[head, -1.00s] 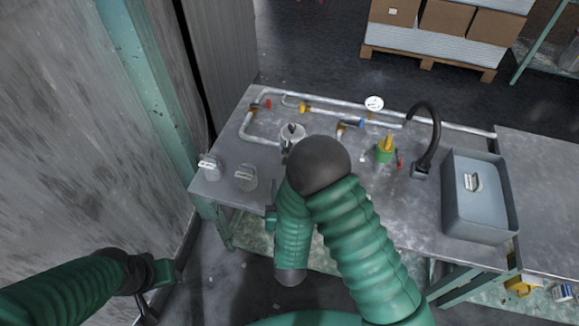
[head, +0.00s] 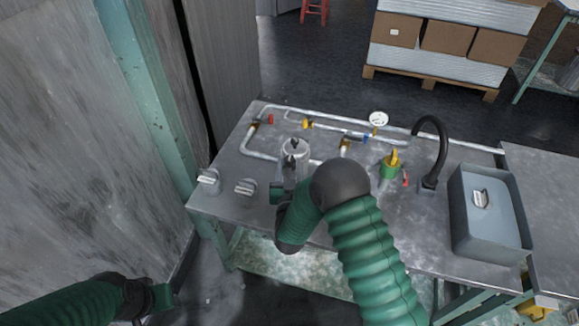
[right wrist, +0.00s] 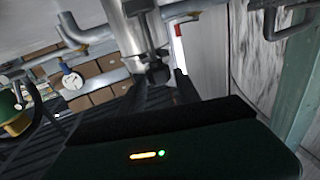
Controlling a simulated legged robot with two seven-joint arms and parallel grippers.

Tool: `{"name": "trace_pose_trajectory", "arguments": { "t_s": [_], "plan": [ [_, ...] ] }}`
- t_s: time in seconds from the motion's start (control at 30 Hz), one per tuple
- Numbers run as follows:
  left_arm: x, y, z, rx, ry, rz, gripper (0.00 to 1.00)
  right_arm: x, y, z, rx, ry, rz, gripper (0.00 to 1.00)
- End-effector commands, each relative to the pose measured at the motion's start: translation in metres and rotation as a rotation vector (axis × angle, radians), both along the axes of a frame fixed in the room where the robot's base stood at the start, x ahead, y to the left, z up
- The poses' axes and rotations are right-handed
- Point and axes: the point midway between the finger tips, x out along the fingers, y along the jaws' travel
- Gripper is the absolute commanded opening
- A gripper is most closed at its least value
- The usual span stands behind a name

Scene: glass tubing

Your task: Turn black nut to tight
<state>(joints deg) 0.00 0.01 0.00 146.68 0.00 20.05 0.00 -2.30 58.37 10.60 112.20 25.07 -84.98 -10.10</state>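The black nut (head: 293,144) sits on top of a silver cylinder (head: 295,160) in the pipework near the left of the metal table. In the right wrist view, which looks upside down, the nut (right wrist: 157,73) shows at the end of the cylinder (right wrist: 137,30). My right gripper (head: 279,188) is just in front of the cylinder, and its tips are hard to make out in the head view. In the right wrist view its dark fingers (right wrist: 155,92) appear apart, with the nut beyond or between them; contact is unclear. My left gripper (head: 160,297) is low at the left, away from the table.
Pipes with red, yellow and blue handles run along the table's back, with a gauge (head: 378,119).

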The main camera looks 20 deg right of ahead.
Motion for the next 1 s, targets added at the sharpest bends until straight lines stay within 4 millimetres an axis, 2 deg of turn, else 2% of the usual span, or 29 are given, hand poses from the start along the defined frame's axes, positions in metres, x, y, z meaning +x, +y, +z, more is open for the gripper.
{"name": "trace_pose_trajectory", "arguments": {
  "t_s": [0.1, 0.33, 0.63, 1.0],
  "plan": [
    [0.0000, 0.0000, -0.0010, 0.000, 0.000, 0.000, 0.46, 0.0061, -0.0026, -0.0001, 0.000, 0.001, -0.001, 0.39],
    [0.0000, 0.0000, -0.0007, 0.000, 0.000, 0.000, 0.46, 0.0065, -0.0027, 0.0001, 0.000, 0.001, -0.001, 0.38],
    [0.0000, 0.0000, -0.0007, 0.000, 0.000, 0.000, 0.46, 0.0063, -0.0023, -0.0001, 0.000, 0.001, 0.000, 0.00],
    [0.0000, 0.0000, -0.0026, 0.000, 0.000, 0.000, 0.46, 0.0068, -0.0003, -0.0005, 0.000, 0.001, -0.040, 0.00]
  ]
}}
